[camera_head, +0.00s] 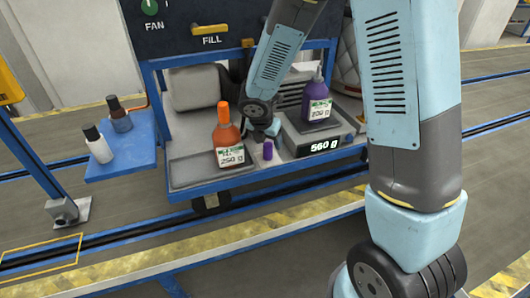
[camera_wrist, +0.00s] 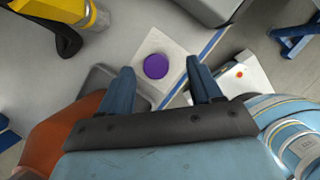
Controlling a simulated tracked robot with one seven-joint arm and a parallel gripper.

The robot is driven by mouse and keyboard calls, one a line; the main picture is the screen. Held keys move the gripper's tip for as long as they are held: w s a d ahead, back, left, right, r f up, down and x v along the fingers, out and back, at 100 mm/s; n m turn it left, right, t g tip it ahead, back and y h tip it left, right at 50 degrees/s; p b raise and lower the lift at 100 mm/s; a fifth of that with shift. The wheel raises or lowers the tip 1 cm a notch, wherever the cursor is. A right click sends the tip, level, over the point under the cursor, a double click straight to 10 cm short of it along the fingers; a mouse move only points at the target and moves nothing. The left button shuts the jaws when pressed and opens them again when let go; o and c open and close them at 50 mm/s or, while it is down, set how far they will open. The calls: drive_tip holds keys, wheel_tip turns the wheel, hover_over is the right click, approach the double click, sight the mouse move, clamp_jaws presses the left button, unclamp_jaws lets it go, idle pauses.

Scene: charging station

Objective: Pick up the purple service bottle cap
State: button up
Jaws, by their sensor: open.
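The purple cap (camera_head: 267,150) stands on the blue cart's front part, between the orange bottle (camera_head: 228,137) and the scale. In the wrist view the cap (camera_wrist: 155,66) shows from above as a round purple disc on a pale square patch (camera_wrist: 178,42). My gripper (camera_wrist: 160,65) is open, with one finger to each side of the cap in that picture. Nothing is held, and the height gap to the cap cannot be told. In the head view my gripper (camera_head: 264,128) is small and partly hidden, just above and behind the cap.
The purple bottle (camera_head: 316,99) stands on the scale (camera_head: 305,144), which reads 560 g. The orange bottle stands on a grey tray (camera_head: 186,173) close by on the left. A blue side shelf (camera_head: 128,168) holds a white bottle (camera_head: 98,145) and a brown bottle (camera_head: 119,116).

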sight(269, 143)
drive_tip(key=shift+a+x, duration=0.15)
drive_tip(key=shift+x, duration=0.95)
drive_tip(key=shift+a+x, duration=0.15)
drive_tip(key=shift+x, duration=1.75)
drive_tip(key=shift+s, duration=0.1)
drive_tip(key=shift+c, duration=0.4)
drive_tip(key=c, duration=1)
drive_tip(key=shift+o, duration=0.2)
drive_tip(key=shift+r, duration=0.1)
drive_tip(key=shift+r, duration=0.25)
wheel_tip(269, 143, up, 2)
drive_tip(key=shift+r, duration=0.1)
drive_tip(key=s+d+r, duration=0.3)
drive_tip(key=s+r, duration=0.7)
drive_tip(key=s, duration=0.3)
drive_tip(key=shift+s+d, duration=0.25)
drive_tip(key=shift+d, duration=0.05)
